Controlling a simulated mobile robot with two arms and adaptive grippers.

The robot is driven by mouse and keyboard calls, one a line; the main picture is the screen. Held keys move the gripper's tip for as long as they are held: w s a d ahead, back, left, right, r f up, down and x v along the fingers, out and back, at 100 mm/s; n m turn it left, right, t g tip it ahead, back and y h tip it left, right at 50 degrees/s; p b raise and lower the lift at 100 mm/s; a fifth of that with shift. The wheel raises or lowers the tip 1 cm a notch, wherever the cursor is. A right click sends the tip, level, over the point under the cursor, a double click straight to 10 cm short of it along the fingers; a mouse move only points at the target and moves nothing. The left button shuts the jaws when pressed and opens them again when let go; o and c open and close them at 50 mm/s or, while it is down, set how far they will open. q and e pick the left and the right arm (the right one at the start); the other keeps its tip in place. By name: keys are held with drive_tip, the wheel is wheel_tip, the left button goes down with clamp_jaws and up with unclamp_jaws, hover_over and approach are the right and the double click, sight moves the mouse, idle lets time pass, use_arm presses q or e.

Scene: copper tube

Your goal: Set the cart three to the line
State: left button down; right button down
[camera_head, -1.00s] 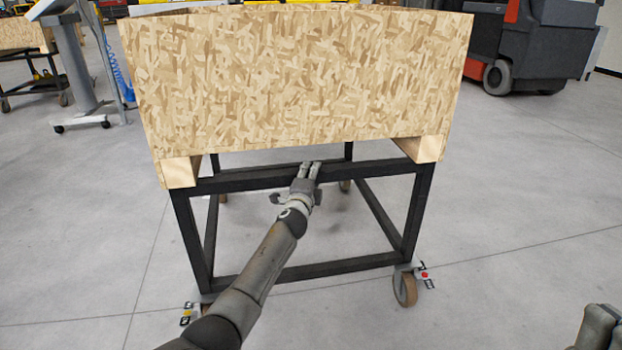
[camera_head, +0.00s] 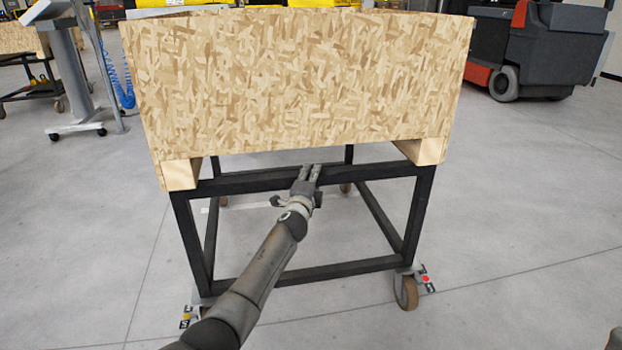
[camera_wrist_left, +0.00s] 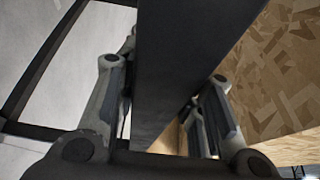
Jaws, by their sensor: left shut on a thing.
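The cart (camera_head: 359,267) is a black metal frame on casters, carrying a large chipboard crate (camera_head: 300,80) on wooden blocks. My left gripper (camera_head: 310,172) is shut on the middle of the cart's upper front bar. In the left wrist view the dark bar (camera_wrist_left: 180,75) runs between the two fingers, with the chipboard to its right. A front caster (camera_head: 406,291) with a red and black tag shows at the right. The other front caster is partly hidden by my left arm. My right gripper is not clearly visible; only a dark sliver shows at the bottom right edge.
A red and dark grey vehicle (camera_head: 545,50) stands at the back right. A grey stand on casters (camera_head: 75,80) is at the back left, with another cart (camera_head: 40,88) behind it. A pale strip lies on the floor behind the cart's left legs. Floor to the right is clear.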

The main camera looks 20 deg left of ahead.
use_arm(q)
drive_tip(key=c, duration=1)
unclamp_jaws()
drive_tip(key=shift+o, duration=0.2)
drive_tip(key=shift+s, duration=0.5)
drive_tip(key=v, duration=1.1)
